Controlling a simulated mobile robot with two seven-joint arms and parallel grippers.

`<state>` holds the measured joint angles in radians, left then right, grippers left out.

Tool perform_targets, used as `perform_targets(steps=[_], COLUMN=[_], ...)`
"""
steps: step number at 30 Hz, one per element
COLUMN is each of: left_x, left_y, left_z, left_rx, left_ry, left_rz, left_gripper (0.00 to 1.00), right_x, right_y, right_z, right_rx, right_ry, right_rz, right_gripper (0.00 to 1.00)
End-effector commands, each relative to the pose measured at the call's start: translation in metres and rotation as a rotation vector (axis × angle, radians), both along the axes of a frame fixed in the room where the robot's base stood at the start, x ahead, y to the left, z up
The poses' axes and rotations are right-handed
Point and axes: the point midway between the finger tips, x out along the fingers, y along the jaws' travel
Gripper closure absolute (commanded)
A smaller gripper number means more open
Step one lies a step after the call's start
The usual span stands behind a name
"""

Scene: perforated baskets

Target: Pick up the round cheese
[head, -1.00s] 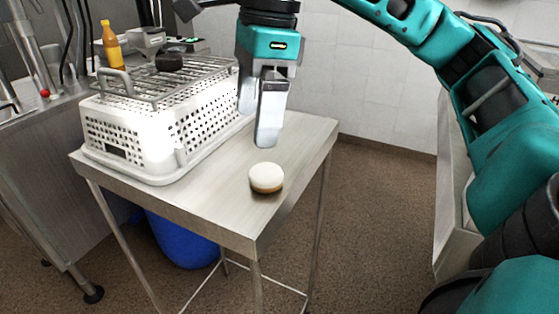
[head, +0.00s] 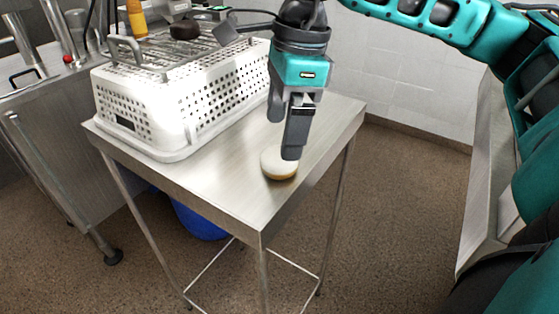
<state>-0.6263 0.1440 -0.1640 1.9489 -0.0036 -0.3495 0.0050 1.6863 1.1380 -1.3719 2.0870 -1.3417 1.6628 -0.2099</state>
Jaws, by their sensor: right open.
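The round cheese (head: 277,166), pale on top with a brownish lower edge, lies flat on the steel table (head: 215,175) near its front right corner. My right gripper (head: 284,140) points down from above, with its fingers at the cheese's upper right. The nearer finger overlaps part of the cheese in the head view, and I cannot tell whether it touches. The gripper is open with nothing held. The farther finger is partly hidden. My left gripper is not in view.
A white perforated basket (head: 150,115) with a wire rack (head: 180,57) on top fills the table's left and back. A dark round item (head: 186,30) sits on the rack. The table's front right is otherwise clear. A blue bin (head: 200,222) stands below.

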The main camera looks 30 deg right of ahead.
Motion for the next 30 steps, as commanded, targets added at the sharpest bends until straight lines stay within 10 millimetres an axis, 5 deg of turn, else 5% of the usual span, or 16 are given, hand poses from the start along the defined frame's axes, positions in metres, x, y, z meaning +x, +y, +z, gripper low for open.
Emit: perform_targets(steps=[12, 21, 30], left_x=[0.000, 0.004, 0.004], left_y=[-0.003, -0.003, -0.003], left_z=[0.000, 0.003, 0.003], left_rx=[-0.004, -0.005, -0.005], left_ry=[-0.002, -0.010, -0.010], left_rz=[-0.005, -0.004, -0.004], left_gripper=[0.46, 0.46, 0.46], right_x=[0.000, 0.001, 0.001], right_y=[0.005, 0.006, 0.006], right_z=[-0.048, -0.054, -0.053], right_rx=[-0.001, 0.001, 0.001], right_ry=[0.001, -0.001, -0.001], right_rz=[0.000, 0.000, 0.000], right_gripper=[0.09, 0.09, 0.37])
